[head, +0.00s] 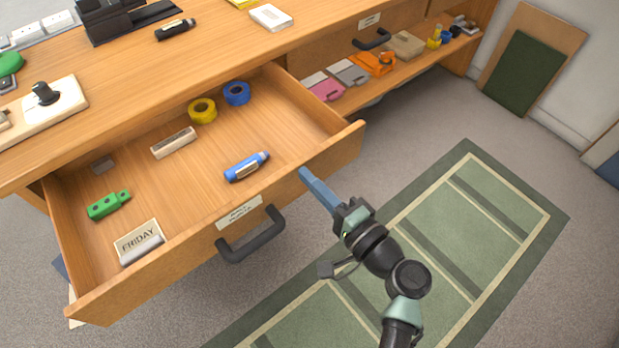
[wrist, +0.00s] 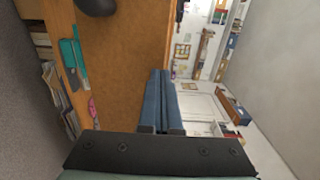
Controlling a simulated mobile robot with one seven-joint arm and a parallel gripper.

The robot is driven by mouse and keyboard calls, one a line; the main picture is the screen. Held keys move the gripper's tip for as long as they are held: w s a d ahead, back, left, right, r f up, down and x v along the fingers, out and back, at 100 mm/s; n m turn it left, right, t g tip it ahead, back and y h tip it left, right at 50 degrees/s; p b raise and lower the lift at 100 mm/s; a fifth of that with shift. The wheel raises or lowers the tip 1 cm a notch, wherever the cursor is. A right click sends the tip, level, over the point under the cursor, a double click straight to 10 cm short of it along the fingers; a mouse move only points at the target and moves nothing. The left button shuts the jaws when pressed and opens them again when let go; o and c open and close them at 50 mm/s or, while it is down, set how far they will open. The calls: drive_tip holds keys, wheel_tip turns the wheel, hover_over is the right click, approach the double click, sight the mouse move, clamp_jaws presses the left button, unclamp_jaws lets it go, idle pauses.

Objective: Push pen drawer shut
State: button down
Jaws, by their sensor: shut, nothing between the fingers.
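The open wooden drawer (head: 290,183) is pulled far out of the desk in the head view. Its front has a black handle (head: 251,236) and a white label (head: 239,212). Inside lie a blue marker-like item (head: 247,166), yellow and blue tape rolls, a green block and a FRIDAY sign. My gripper (head: 303,172) is shut and empty, its blue fingers pointing at the drawer front right of the handle. I cannot tell if the tips touch it. In the wrist view my shut fingers (wrist: 160,75) lie beside a brown wooden panel (wrist: 115,45) with a dark shape at its top.
The desk top (head: 190,60) holds a black tray and small items. A lower shelf (head: 400,75) at right carries pink, grey and orange things. A green mat (head: 440,235) lies on the carpet under my arm. Boards lean on the right wall.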

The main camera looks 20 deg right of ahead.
drive_tip(key=shift+w+a, duration=0.1)
drive_tip(key=shift+w, duration=0.2)
